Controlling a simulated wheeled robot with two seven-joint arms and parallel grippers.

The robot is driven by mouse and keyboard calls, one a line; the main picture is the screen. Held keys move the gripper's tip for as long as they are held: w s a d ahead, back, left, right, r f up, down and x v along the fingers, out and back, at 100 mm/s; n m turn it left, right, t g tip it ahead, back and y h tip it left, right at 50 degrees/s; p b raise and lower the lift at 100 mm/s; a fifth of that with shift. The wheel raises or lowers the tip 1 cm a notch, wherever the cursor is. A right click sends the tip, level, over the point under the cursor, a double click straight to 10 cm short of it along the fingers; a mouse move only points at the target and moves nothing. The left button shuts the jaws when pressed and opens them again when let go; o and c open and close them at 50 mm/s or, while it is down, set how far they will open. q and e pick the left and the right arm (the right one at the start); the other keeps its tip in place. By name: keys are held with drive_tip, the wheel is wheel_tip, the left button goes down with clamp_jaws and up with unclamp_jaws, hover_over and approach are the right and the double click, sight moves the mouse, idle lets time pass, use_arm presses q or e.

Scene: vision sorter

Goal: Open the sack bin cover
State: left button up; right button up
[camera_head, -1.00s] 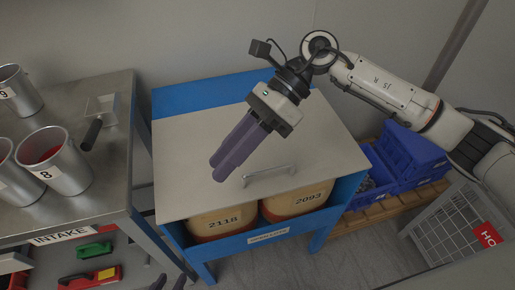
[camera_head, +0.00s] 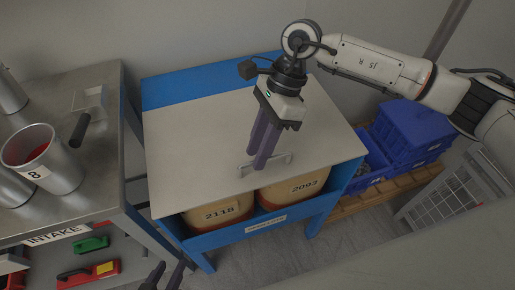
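The sack bin cover (camera_head: 195,135) is a flat beige panel lying closed over the blue bin (camera_head: 200,84). A pale bar handle (camera_head: 281,160) sits near its front edge. My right gripper (camera_head: 257,159) points down at this handle, with its two dark fingers slightly apart at the bar. One fingertip appears behind the bar and one in front, but I cannot tell whether they touch it. Two sacks, marked 2118 (camera_head: 220,212) and 2093 (camera_head: 303,187), show below the cover's front edge. My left gripper (camera_head: 166,276) shows only its parted fingertips at the bottom edge.
A metal table (camera_head: 100,150) stands at the left with metal pails (camera_head: 50,170) and a black-handled scoop (camera_head: 80,128). Blue crates (camera_head: 408,130) rest on a wooden pallet (camera_head: 375,195) at the right. A grey mesh crate (camera_head: 450,205) stands beside them. Grey floor shows in front.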

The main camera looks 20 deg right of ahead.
drive_tip(key=shift+a+f, duration=0.15)
drive_tip(key=shift+f, duration=0.15)
clamp_jaws()
drive_tip(key=shift+r, duration=0.1)
